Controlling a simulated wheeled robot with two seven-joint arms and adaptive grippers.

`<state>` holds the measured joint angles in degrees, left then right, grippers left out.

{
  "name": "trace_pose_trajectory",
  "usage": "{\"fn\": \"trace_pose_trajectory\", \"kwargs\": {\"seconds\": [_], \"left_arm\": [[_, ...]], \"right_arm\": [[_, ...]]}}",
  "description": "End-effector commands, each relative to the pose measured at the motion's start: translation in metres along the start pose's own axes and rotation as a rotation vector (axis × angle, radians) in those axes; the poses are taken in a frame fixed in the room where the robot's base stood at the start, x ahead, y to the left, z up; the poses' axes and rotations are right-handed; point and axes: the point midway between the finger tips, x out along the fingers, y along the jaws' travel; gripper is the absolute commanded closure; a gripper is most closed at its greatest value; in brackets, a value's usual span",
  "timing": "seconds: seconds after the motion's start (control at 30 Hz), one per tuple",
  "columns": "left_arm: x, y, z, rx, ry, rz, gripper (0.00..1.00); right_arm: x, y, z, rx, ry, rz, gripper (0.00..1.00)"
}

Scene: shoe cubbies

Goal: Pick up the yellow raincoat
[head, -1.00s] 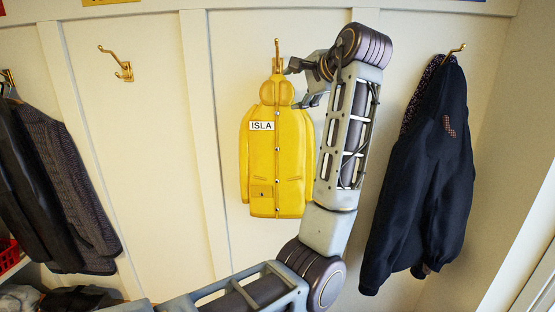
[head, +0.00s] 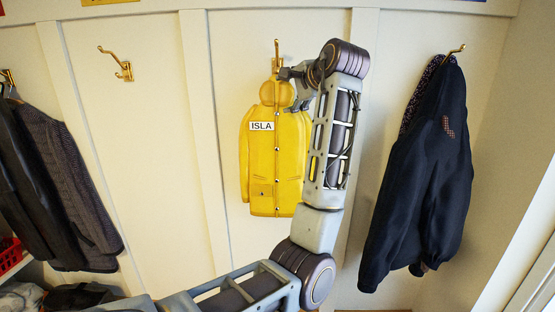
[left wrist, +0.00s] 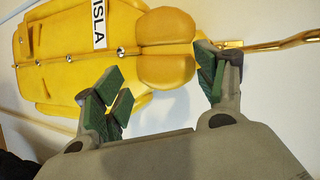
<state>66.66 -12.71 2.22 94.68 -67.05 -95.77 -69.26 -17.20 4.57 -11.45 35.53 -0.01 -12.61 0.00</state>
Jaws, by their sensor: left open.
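The yellow raincoat (head: 262,165) hangs by its top on a brass hook (head: 277,52) on the white wall, with an "ISLA" label on its chest. My left gripper (head: 291,90) is open at the upper right of the raincoat, near its hood, and the arm covers the coat's right edge. In the left wrist view the raincoat (left wrist: 80,50) lies beyond the open left gripper (left wrist: 158,88), its hood between the green-padded fingers in the picture. I cannot tell whether the fingers touch the coat. My right gripper is out of view.
Dark jackets (head: 425,170) hang on a hook to the right. A dark grey coat (head: 70,180) hangs at the left. An empty brass hook (head: 117,65) is on the wall between the grey coat and the raincoat. A red basket (head: 8,255) is at the lower left.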

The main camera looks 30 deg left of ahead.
Motion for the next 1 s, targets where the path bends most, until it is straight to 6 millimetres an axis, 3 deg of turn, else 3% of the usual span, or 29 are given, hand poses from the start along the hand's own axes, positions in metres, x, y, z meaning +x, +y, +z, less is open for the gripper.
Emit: {"fn": "trace_pose_trajectory", "kwargs": {"seconds": [0.4, 0.87, 1.0], "left_arm": [[0.034, -0.002, 0.001, 0.001, -0.001, 0.001, 0.29], [0.035, -0.001, 0.001, 0.000, -0.001, 0.000, 0.29], [0.035, -0.001, 0.001, 0.000, -0.001, 0.000, 0.44]], "right_arm": [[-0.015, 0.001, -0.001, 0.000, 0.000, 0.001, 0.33], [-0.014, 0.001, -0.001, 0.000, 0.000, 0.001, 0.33], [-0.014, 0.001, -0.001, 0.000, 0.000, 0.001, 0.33]]}}
